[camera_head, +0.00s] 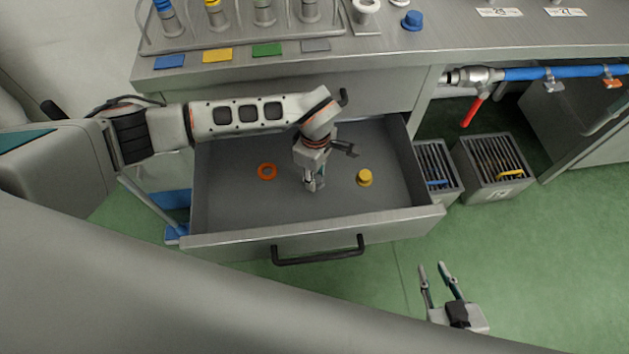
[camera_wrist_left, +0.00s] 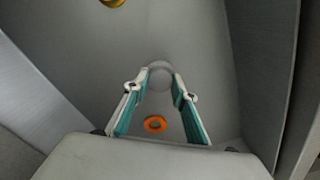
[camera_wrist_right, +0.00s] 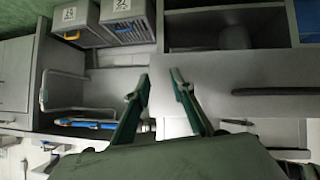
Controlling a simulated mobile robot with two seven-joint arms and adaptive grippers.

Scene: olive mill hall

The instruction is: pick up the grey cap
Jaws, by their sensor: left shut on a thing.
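The grey cap (camera_wrist_left: 160,74) is a pale round thing between the fingertips of my left gripper (camera_wrist_left: 160,80) in the left wrist view. My left gripper is shut on it, low inside the open grey drawer. In the head view the left gripper (camera_head: 313,185) points down into the drawer, and its fingers mostly hide the cap. I cannot tell whether the cap touches the drawer floor. My right gripper (camera_head: 440,268) is open and empty, outside the drawer in front of the green floor; its spread fingers (camera_wrist_right: 160,82) also show in the right wrist view.
The open drawer (camera_head: 225,210) also holds an orange ring (camera_head: 267,171) left of my left gripper and a yellow cap (camera_head: 364,178) to its right. A black handle (camera_head: 318,253) is on its front. Two slatted bins (camera_head: 490,165) stand right of the drawer. The counter (camera_head: 390,55) is above.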

